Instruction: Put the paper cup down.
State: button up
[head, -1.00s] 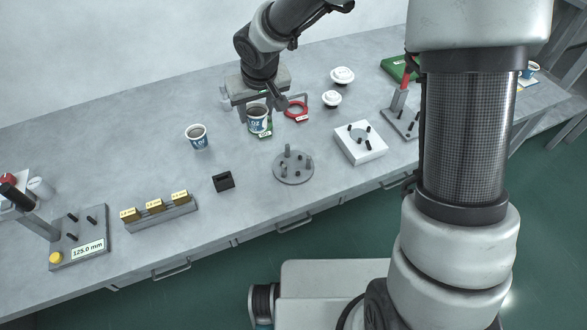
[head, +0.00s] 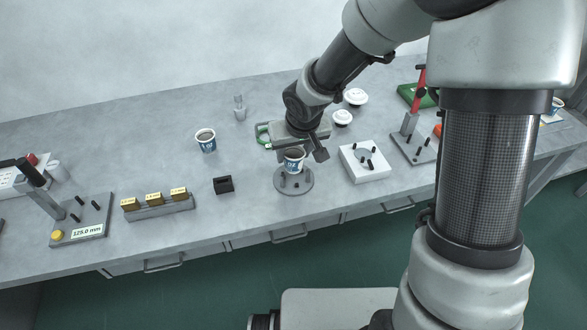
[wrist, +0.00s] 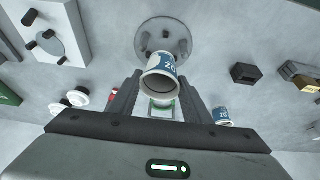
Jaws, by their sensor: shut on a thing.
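My gripper (head: 292,150) is shut on a white and blue paper cup (head: 294,164), held upright with its mouth up. In the wrist view the cup (wrist: 160,70) sits between the two fingers, its open rim facing the camera. The cup is over the round grey disc with several upright pegs (head: 303,188), which also shows beyond it in the wrist view (wrist: 178,32). Part of the disc is hidden by the cup, and I cannot tell whether the cup touches it. A second similar cup (head: 205,143) stands on the bench to the left.
A white block with black pegs (head: 376,175) stands just right of the disc, and a small black block (head: 223,185) is to its left. White lids (head: 355,97) lie behind.

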aim_at(293, 162)
jog(key=shift+f+b, duration=0.7)
jog(key=shift+f, duration=1.35)
jog(key=shift+f, duration=0.1)
jog(key=shift+f+b, duration=0.15)
jog(key=shift+b, duration=0.15)
jog(key=o, duration=1.1)
jog(key=shift+r+p, duration=0.45)
jog(key=shift+p, duration=0.05)
jog(key=p+v, duration=0.4)
jog(key=v, duration=0.7)
jog(key=shift+s+r, duration=0.2)
jog(key=shift+r, duration=0.1)
